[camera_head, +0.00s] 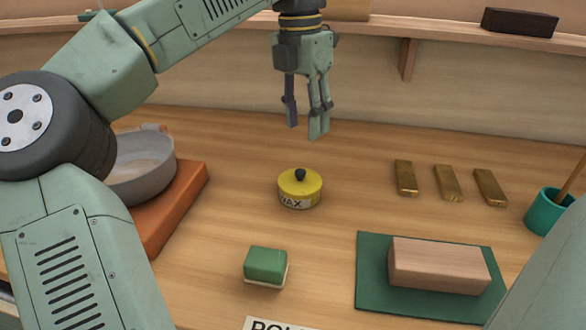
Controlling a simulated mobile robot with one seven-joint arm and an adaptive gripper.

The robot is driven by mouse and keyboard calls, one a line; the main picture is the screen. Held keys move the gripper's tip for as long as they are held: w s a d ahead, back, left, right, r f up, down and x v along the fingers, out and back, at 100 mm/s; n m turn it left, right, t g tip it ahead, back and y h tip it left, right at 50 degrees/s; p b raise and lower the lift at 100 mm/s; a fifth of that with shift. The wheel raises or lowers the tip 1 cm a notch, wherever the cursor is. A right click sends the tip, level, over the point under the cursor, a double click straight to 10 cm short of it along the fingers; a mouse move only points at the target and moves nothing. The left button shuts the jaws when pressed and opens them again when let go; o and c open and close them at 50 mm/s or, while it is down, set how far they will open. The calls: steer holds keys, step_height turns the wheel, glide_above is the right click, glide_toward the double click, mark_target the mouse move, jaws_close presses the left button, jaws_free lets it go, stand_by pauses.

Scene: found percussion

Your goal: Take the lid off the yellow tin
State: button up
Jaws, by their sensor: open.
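The yellow tin (300,193) stands upright on the wooden bench near the middle of the head view, with a label reading "WAX" on its front. Its yellow lid (288,182) sits on top and has a small black knob (300,174). My gripper (304,131) points down with its fingers apart and nothing between them. In the picture it is above the tin, clear of the lid and not touching it. I cannot tell exactly how far it is from the tin in depth.
A grey pan (150,183) on an orange board (181,205) is at left, partly behind my arm. A green block (266,264) is in front. A wooden block (438,268) lies on a green mat (371,285). Several brass bars (448,183) and a teal cup (545,212) are at right.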

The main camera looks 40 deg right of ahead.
glide_above(300, 170)
steer(key=f, duration=0.5)
steer(key=shift+s+f, duration=0.1)
steer(key=shift+s, duration=0.1)
steer(key=f, duration=0.2)
steer(key=f+p, duration=0.1)
steer(key=f, duration=0.1)
steer(key=shift+w+a+f, duration=0.1)
steer(key=shift+w+a, duration=0.05)
steer(key=shift+w, duration=0.05)
steer(key=shift+f, duration=0.6)
steer(key=shift+c, duration=0.3)
jaws_close()
